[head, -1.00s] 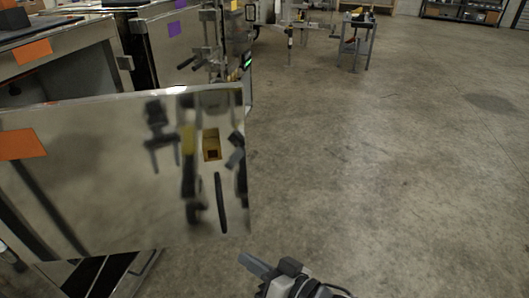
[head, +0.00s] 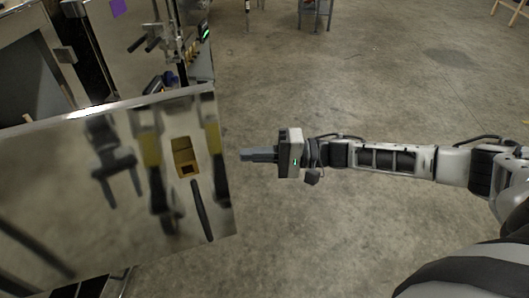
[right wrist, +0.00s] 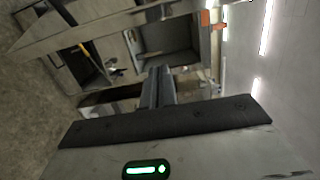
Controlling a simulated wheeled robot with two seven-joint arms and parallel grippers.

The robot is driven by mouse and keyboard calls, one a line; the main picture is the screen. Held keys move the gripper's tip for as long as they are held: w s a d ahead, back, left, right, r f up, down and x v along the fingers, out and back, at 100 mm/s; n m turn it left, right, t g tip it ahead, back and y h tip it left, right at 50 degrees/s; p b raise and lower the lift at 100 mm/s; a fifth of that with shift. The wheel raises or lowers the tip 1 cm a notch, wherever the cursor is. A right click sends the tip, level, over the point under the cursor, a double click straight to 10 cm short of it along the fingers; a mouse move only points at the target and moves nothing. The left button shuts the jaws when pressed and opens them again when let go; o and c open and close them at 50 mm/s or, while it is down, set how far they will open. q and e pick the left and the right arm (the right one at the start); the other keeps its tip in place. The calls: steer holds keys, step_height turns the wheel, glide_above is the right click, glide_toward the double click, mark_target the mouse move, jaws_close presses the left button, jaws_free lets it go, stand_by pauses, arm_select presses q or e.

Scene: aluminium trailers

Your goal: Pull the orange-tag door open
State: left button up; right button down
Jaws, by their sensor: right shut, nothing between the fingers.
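The shiny metal door (head: 70,190) stands swung out from its cabinet at the lower left of the head view. It mirrors dark, arm-like shapes. A yellow patch (head: 186,157) and a dark bar (head: 202,210) show near its right edge; I cannot tell whether they are fittings or reflections. No orange tag shows clearly in the head view now; small orange patches (right wrist: 205,18) show at the top of the right wrist view. My right gripper (head: 246,155) is shut and empty, just right of the door's free edge, seemingly apart from it. My left gripper is out of view.
The open cabinet (head: 35,70) is behind the door at the upper left. A neighbouring metal unit with a purple tag (head: 118,8) stands beside it. A grey stand (head: 316,12) is at the back. The concrete floor (head: 390,90) to the right is clear.

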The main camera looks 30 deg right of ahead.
steer(key=a, duration=0.1)
steer(key=s+a+p, duration=0.1)
steer(key=a, duration=0.3)
steer(key=shift+s, duration=0.35)
